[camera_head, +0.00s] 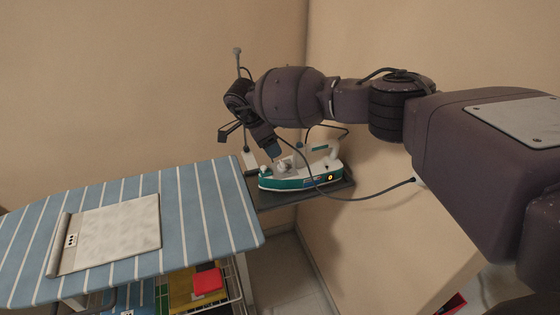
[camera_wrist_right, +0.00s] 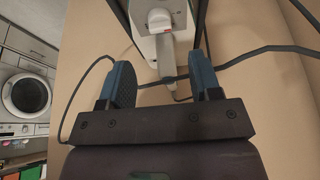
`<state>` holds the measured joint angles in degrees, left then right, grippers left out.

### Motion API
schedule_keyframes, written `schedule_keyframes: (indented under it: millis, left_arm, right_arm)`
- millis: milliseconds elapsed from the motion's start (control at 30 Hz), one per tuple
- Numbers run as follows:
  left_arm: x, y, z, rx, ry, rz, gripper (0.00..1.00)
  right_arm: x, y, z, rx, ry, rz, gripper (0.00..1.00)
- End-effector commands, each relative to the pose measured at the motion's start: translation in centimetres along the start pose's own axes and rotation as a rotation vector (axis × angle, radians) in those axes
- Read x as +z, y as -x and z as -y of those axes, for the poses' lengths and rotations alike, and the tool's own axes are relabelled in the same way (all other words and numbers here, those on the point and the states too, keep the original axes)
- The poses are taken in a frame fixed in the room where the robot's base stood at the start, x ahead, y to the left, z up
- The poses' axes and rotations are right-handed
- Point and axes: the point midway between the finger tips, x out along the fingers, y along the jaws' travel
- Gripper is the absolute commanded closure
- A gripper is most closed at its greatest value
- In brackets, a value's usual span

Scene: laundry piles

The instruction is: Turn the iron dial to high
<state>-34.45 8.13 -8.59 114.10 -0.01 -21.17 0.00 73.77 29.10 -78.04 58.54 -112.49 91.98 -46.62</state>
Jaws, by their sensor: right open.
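The iron (camera_head: 290,184) is white and teal with a small lit orange lamp near its right end. It rests on a dark stand at the right end of the ironing board. My right gripper (camera_head: 274,153) points down just above the iron's left part. In the right wrist view the right gripper (camera_wrist_right: 162,82) is open, with a blue finger on each side. A white part of the iron (camera_wrist_right: 146,45) with a round grey knob (camera_wrist_right: 160,18) and a red mark shows beyond the fingertips. A grey bar and a dark cable show between the fingers. The dial's setting is unreadable. My left gripper is out of view.
The blue striped ironing board (camera_head: 195,215) carries a pale folded cloth (camera_head: 115,235). A rack with a red item (camera_head: 207,281) is below it. Walls stand close behind the iron. A loose cable (camera_head: 350,197) hangs in front of the iron. A washing machine (camera_wrist_right: 27,95) stands farther off.

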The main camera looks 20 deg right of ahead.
Motion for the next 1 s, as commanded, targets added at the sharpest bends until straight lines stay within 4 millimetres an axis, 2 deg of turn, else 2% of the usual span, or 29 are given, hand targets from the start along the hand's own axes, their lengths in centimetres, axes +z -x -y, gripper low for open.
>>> schedule_keyframes:
  millis: [200,433,600,900,1000]
  left_arm:
    - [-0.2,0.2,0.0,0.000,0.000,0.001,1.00]
    - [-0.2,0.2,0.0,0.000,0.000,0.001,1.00]
    - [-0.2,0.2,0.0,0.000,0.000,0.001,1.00]
    - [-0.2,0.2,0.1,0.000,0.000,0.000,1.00]
    - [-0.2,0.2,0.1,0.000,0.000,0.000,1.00]
  right_arm:
    - [0.1,-3.9,-0.1,0.003,-0.001,0.002,0.42]
    - [0.1,-6.9,0.0,0.000,-0.001,0.004,0.42]
    - [0.1,-7.8,0.0,0.000,0.000,0.003,0.42]
    - [0.1,-8.0,0.0,-0.001,0.000,0.004,0.42]
    - [0.1,-8.0,0.0,-0.001,0.000,0.004,0.57]
